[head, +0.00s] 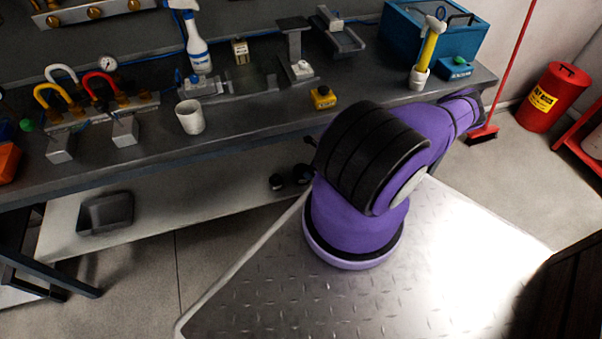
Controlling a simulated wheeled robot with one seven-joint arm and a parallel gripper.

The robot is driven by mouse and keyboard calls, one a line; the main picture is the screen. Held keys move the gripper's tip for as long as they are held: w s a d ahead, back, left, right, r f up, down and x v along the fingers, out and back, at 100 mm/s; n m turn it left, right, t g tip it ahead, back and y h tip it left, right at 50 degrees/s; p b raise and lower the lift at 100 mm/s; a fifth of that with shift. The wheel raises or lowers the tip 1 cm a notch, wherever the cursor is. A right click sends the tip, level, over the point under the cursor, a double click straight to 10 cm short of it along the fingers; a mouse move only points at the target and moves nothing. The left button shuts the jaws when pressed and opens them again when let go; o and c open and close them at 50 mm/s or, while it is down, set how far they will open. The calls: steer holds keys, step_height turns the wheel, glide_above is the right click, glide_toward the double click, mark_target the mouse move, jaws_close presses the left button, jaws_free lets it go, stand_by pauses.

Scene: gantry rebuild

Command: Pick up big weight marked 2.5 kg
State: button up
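No marking of 2.5 kg can be read in the head view, so I cannot tell which thing is the big weight. Two small dark objects, one on the left (277,182) and one on the right (302,174), lie on the lower shelf beside my arm; they are too small and dark to identify. My purple and black arm stands in the middle and covers part of the bench edge and shelf. My gripper does not show.
The dark workbench (245,118) carries a white cup (190,117), a spray bottle (196,44), a yellow button box (323,97), a vise (205,85) and coloured hoses. A black tray (106,212) sits on the lower shelf (190,200). A red bin (552,97) and broom (484,133) stand right.

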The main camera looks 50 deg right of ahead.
mark_target(304, 170)
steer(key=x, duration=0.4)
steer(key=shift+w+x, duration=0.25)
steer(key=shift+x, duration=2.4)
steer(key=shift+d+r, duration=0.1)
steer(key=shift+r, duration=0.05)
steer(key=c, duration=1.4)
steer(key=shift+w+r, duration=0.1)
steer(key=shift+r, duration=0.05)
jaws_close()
